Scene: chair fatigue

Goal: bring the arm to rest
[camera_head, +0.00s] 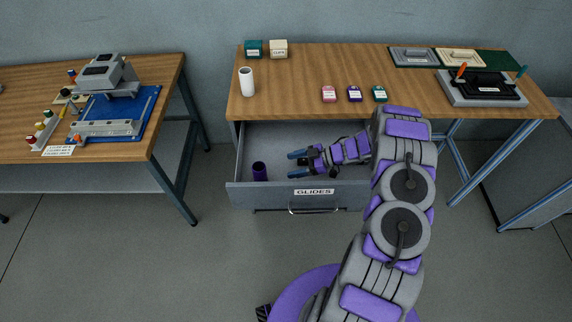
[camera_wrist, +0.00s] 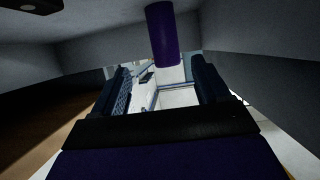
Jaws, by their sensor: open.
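My gripper (camera_head: 297,164) is open and empty. It reaches from the right into the open grey drawer (camera_head: 265,195) labelled GLIDES, under the middle table. A dark purple cylinder (camera_head: 259,171) stands in the left part of the drawer. It is left of my fingertips and apart from them. In the wrist view the purple cylinder (camera_wrist: 162,35) shows beyond the two blue fingers, with nothing between them. My gripper also shows in the wrist view (camera_wrist: 165,75). My forearm hides the right part of the drawer.
The wooden middle table (camera_head: 300,75) is just above my arm. It bears a white cylinder (camera_head: 247,82), several small coloured boxes and a grey fixture (camera_head: 482,88). The drawer walls surround my gripper. A left table (camera_head: 30,85) stands apart, with bare floor (camera_head: 225,270) in front.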

